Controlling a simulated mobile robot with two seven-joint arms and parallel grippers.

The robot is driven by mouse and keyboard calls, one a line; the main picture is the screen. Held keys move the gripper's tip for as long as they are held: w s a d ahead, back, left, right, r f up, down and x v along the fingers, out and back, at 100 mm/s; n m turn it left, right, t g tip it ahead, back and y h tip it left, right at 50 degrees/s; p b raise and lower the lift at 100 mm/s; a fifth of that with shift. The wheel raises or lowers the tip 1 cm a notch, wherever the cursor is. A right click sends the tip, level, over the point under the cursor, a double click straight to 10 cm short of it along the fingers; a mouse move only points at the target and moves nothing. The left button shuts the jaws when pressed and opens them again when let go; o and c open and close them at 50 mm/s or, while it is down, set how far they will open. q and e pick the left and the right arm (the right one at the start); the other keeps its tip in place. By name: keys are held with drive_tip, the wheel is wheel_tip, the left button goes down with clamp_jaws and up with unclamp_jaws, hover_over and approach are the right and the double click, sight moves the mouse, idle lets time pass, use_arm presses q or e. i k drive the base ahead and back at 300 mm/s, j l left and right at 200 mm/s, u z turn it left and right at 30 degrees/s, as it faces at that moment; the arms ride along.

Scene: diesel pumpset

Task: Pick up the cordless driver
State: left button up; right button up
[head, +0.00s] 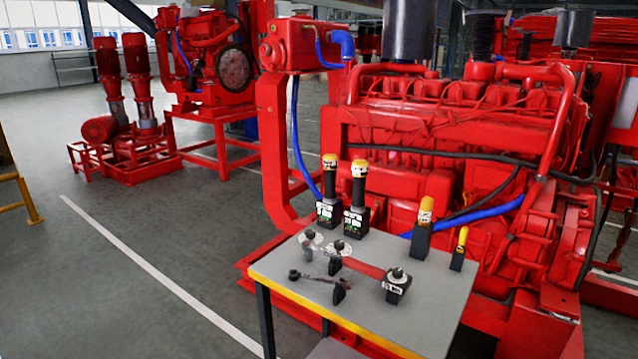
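Two upright tools stand side by side at the back left of a small grey table. Each has a yellow top, a black grip and a black block-like base with white and green markings: the left tool (328,191) and the right tool (357,197). Their shape fits a cordless driver standing on its battery, but I cannot tell which one is the driver. They look very close together; I cannot tell whether they touch. Neither of my grippers is in view.
The grey table (440,312) has a yellow front edge. Two yellow-topped tools (423,228) (460,248) stand at its back right. A red engine (440,150) stands close behind; open floor lies left.

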sight(330, 161)
drive_tip(key=i+j, duration=0.2)
drive_tip(key=j, duration=0.15)
drive_tip(key=i+j, duration=0.2)
drive_tip(key=j, duration=0.15)
drive_tip(key=i+j, duration=0.2)
drive_tip(key=j, duration=0.15)
drive_tip(key=i+j, duration=0.2)
drive_tip(key=j, duration=0.15)
